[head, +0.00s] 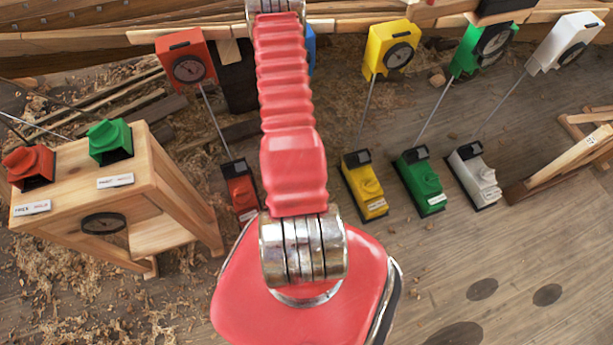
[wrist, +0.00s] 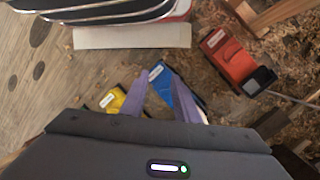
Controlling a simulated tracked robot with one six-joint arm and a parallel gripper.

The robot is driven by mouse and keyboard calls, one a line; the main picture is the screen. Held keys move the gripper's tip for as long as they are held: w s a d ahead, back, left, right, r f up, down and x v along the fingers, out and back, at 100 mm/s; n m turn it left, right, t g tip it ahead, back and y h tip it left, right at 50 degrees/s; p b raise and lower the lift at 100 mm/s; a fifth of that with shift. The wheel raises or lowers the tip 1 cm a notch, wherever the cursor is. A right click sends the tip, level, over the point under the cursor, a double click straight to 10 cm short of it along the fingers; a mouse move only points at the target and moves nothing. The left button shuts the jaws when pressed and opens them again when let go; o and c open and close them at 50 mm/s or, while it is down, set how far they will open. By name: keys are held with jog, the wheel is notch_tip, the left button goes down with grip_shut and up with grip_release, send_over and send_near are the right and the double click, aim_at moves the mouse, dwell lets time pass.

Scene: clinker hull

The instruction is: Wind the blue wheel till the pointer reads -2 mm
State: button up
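In the wrist view the blue wheel's box (wrist: 163,90) lies beyond and between the two purple-grey fingers of my gripper (wrist: 158,82). The fingers are apart, so my gripper is open. I cannot tell whether they touch the blue wheel, and its shape is not clear. In the head view my red arm hides the blue box and my gripper. Only a sliver of the blue gauge (head: 311,48) shows to the right of my arm. Its dial and pointer are hidden, so the reading cannot be seen.
A red box (head: 240,189) stands left of my arm, and yellow (head: 366,187), green (head: 420,183) and white (head: 473,177) boxes stand to the right, each with a rod towards a matching gauge. A wooden bench (head: 165,175) is at left. Shavings litter the floor; front right is clear.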

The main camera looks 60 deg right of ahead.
jog(key=s+d+f+m+t, duration=0.1)
jog(key=s+f+m, duration=0.25)
jog(key=f, duration=0.45)
jog(key=s+d+f+m, duration=0.15)
jog(key=f+m, duration=0.25)
jog(key=f, duration=0.4)
jog(key=w+d+f+m+t+h, duration=0.1)
jog(key=w+d+f+m+h, duration=0.1)
jog(key=d+m, duration=0.4)
jog(key=shift+f+h, duration=0.5)
jog(key=shift+f, duration=0.15)
jog(key=shift+f, duration=0.1)
jog(key=shift+f, duration=6.8)
jog(key=shift+c, duration=0.4)
grip_shut()
